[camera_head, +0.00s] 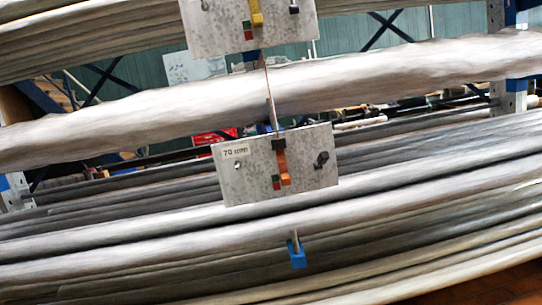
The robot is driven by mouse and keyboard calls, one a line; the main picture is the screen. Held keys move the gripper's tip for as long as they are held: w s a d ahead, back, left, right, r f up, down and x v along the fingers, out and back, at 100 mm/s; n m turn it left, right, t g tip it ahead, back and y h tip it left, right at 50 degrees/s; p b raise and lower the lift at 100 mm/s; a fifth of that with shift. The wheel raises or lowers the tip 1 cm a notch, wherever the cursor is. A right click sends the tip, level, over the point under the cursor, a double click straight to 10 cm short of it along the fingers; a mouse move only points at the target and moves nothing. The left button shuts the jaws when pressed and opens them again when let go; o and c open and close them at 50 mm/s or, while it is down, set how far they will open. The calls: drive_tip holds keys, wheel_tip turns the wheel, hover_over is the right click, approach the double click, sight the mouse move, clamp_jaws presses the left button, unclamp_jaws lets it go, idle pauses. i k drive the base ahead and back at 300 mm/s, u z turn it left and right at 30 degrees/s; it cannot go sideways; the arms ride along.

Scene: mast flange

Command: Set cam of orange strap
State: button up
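A grey metal plate (311,181) marked "70 mm" is near the middle of the view, tilted slightly. An orange piece (283,167), which looks like the orange strap's cam lever, runs down its middle below a black block (279,145). A small red and green mark (276,183) is beside the lever's lower end. A dark knob (321,160) is at the plate's right and a small light spot or hole at its left. Whether the cam is set cannot be told. My gripper is not in view.
Another grey plate (222,33) with a yellow piece (256,14) is above. A thick pale pipe-like bundle (400,75) crosses between the plates. Several long grey pipes run behind and below. A blue block (298,260) hangs below the lower plate. Blue rack posts stand at both sides.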

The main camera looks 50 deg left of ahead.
sight(323, 157)
drive_tip(key=u, duration=0.4)
drive_tip(key=i, duration=1.25)
drive_tip(key=u, duration=0.3)
